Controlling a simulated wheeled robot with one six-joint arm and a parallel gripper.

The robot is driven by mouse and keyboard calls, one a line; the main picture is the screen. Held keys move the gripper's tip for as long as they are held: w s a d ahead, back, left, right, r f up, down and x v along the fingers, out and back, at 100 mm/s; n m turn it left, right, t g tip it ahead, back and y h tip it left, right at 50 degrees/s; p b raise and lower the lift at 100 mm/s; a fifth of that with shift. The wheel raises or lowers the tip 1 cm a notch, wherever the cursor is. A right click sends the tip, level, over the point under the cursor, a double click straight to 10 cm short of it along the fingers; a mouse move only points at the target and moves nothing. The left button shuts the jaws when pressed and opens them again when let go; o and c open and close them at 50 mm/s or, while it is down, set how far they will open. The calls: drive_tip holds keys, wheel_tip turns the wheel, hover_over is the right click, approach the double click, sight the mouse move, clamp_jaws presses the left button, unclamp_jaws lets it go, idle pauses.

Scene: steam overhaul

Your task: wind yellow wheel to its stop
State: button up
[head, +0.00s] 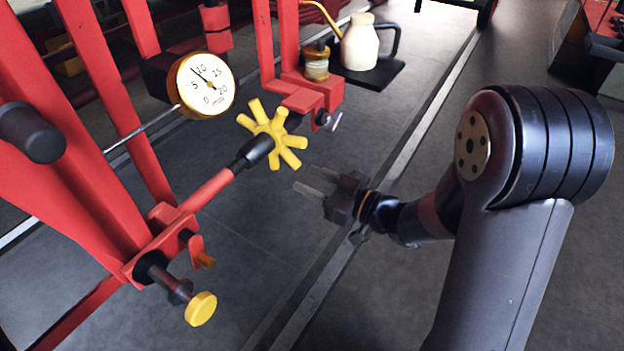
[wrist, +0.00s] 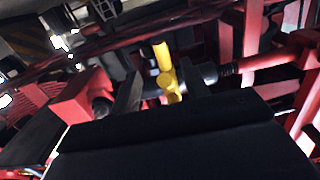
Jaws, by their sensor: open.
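The yellow wheel (head: 272,133), a hub with several stubby spokes, sits at the end of a black and red shaft (head: 208,190) on the red frame. My gripper (head: 309,180) is open and empty to the lower right of the wheel in the head view, with its fingers pointing towards it. They look apart from it. In the wrist view the wheel (wrist: 168,74) shows edge-on beyond the gap between my dark fingers (wrist: 160,92). Its lower part is hidden behind the gripper body.
A round white dial gauge (head: 207,84) stands left of the wheel. A red bracket (head: 305,95) stands close behind it. A yellow knob (head: 200,309) sticks out at the lower left. A cream oil can (head: 360,43) stands on a dark mat (head: 385,76). Floor around my gripper is clear.

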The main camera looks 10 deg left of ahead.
sight(287, 150)
wheel_tip(287, 150, up, 9)
drive_tip(key=d+p, duration=0.2)
drive_tip(key=p, duration=0.5)
drive_tip(key=shift+s+b+x, duration=0.15)
drive_tip(key=shift+b+x, duration=0.15)
drive_tip(key=shift+x, duration=1.1)
drive_tip(key=shift+s+b+x, duration=0.15)
drive_tip(key=shift+b+x, duration=0.1)
drive_tip(key=shift+x, duration=1.15)
drive_tip(key=shift+a+f, duration=0.1)
drive_tip(key=shift+f, duration=0.05)
drive_tip(key=shift+c, duration=0.4)
clamp_jaws()
drive_tip(key=shift+s+f+b, duration=0.1)
drive_tip(key=shift+f+b, duration=1.05)
drive_tip(key=shift+f, duration=0.4)
